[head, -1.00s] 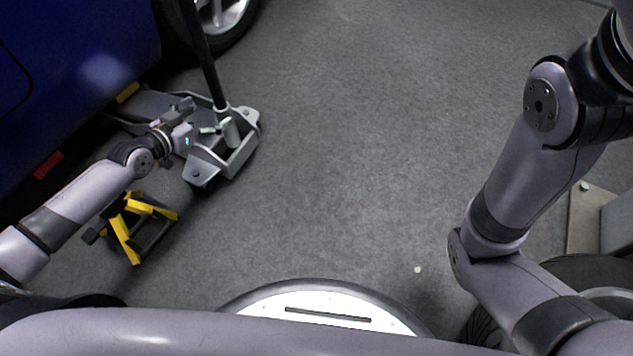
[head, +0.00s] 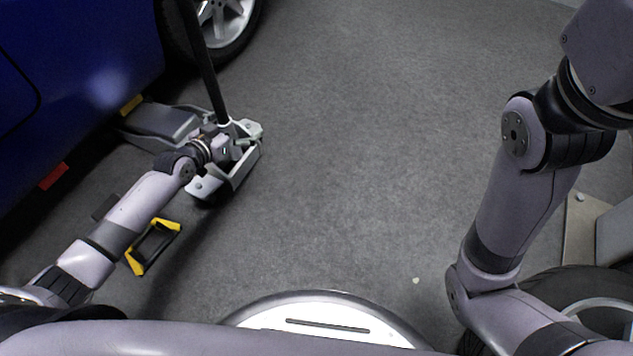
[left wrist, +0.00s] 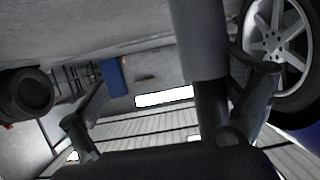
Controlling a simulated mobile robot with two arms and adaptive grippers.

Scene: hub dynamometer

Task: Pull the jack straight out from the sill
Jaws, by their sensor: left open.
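The jack (head: 246,168) is a low grey frame on the floor with its far end by the blue car's sill (head: 100,105). Its black handle (head: 206,70) stands up steeply from the frame. My left gripper (head: 222,143) is open at the handle's base, above the frame. In the left wrist view, the handle (left wrist: 198,40) passes between the spread fingers of my left gripper (left wrist: 165,108), nearer the right finger. I cannot tell whether a finger touches it. My right arm shows at the right, but its gripper is out of view.
A yellow and black stand (head: 154,246) is on the floor, partly hidden under my left forearm. The car's wheel (head: 222,25) is behind the handle. Open grey floor (head: 350,150) lies to the right of the jack. Another tire (head: 560,285) is at the lower right.

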